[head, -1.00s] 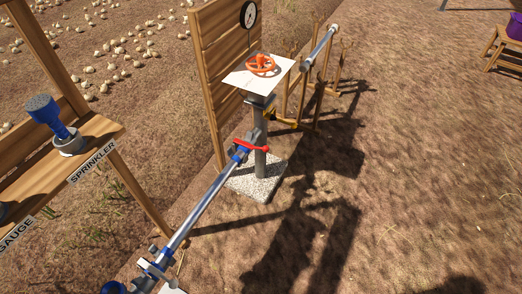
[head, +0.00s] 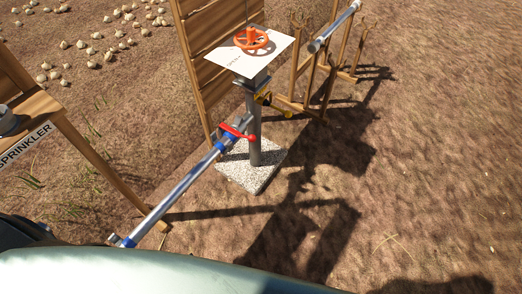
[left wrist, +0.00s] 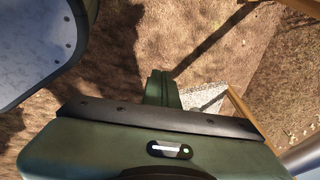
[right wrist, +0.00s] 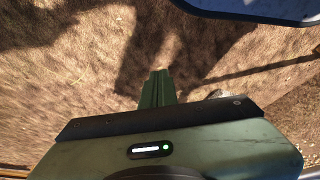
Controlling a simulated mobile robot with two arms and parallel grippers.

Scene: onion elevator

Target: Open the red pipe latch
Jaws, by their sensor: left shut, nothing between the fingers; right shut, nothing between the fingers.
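The lever's round end points right, towards the post. Neither gripper is in the head view. In the left wrist view my left gripper (left wrist: 158,78) has its green fingers together, empty, above the ground and near the concrete slab (left wrist: 205,97). In the right wrist view my right gripper (right wrist: 158,78) is also shut and empty, over bare soil. The latch is not visible in either wrist view.
An orange handwheel (head: 251,39) sits on a white plate (head: 235,62) atop the post. A wooden board stands behind it. A wooden rack (head: 318,95) with a pipe is at the back right. The sprinkler shelf (head: 30,112) is at left. Open soil (head: 430,170) lies right.

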